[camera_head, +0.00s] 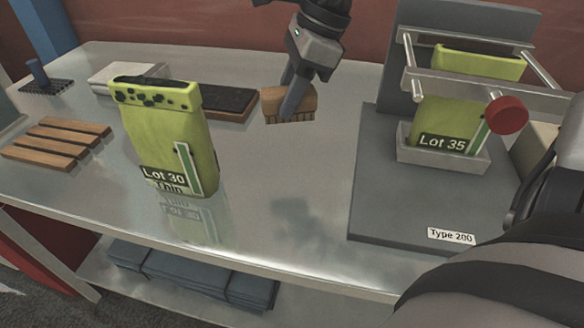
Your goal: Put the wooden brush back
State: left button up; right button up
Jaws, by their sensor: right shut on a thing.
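The wooden brush (275,105) has a light brown block and short dark bristles pointing down. It is in the middle of the head view, toward the back of the metal table. My right gripper (292,108) comes in from the top and is shut on the brush. The brush appears held above the table, though I cannot tell how high. My left gripper is not in view.
A green bag (165,140) labelled Lot 30 stands left of the brush. Behind it lies a dark-topped wooden board (232,102). A slatted wooden rack (55,146) lies at far left. The grey filler (385,200) holds another bag (437,112) at right. The front middle table is clear.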

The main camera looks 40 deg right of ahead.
jog(key=shift+a+f, duration=0.45)
notch_tip(320, 180, down, 9)
jog(key=shift+f+p, duration=0.1)
jog(key=shift+p, duration=0.35)
jog(key=shift+f, duration=0.15)
jog(key=shift+f+b, duration=0.25)
jog(key=shift+b, duration=0.2)
jog(key=o, duration=0.9)
jog(key=shift+r, duration=0.1)
jog(key=shift+r, duration=0.1)
